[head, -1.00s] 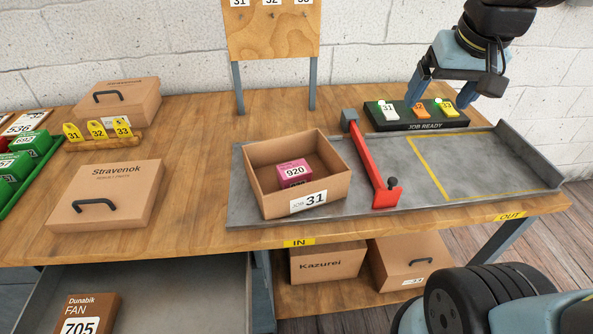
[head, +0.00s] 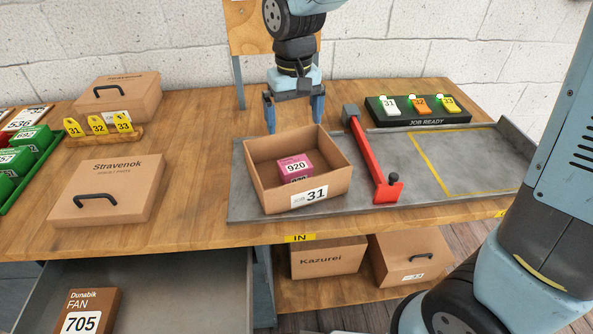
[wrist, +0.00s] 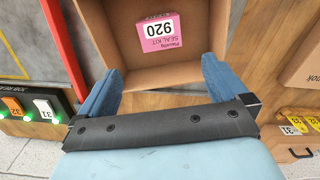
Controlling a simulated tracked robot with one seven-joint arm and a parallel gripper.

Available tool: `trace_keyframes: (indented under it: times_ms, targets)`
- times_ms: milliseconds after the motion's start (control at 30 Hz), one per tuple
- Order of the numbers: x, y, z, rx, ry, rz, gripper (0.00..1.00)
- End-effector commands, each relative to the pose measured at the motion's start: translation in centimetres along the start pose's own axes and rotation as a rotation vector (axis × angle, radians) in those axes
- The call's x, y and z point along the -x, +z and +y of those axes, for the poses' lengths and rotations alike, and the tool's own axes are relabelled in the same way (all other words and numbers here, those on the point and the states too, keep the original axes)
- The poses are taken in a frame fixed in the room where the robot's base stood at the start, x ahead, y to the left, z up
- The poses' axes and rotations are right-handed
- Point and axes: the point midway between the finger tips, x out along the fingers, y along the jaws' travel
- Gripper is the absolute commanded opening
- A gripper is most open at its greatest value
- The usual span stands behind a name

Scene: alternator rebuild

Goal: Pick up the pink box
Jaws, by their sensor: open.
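The pink box (head: 294,167), marked 920, sits inside an open cardboard carton (head: 322,194) labelled job 31, on the grey metal tray. In the wrist view the pink box (wrist: 159,38) reads seal kit and lies ahead of my fingertips, inside the carton (wrist: 110,40). My gripper (head: 294,126) is open and empty, pointing down behind and above the carton's far wall. In the wrist view my gripper's fingers (wrist: 160,75) are spread wide, with the pink box apart from them.
A red lever (head: 372,160) lies across the grey tray (head: 450,165) just right of the carton. The job ready panel (head: 418,112) stands behind the tray. Closed Stravenok cartons (head: 110,190) and yellow tags (head: 97,125) are at left. The tray's right part is clear.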

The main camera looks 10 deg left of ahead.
Motion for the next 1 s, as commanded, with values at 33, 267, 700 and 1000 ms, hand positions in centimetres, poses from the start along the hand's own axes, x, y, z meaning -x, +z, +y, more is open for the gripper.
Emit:
trace_keyframes:
  times_ms: [33, 267, 700, 1000]
  targets:
    - [-0.5, 0.0, -0.1, 0.002, 0.001, -0.004, 1.0]
    - [-4.1, 0.1, -0.1, 0.002, 0.001, -0.007, 1.0]
    - [-8.7, 0.1, -0.1, 0.001, 0.001, -0.003, 1.0]
    - [-12.3, 0.6, 0.0, 0.001, 0.001, -0.005, 1.0]
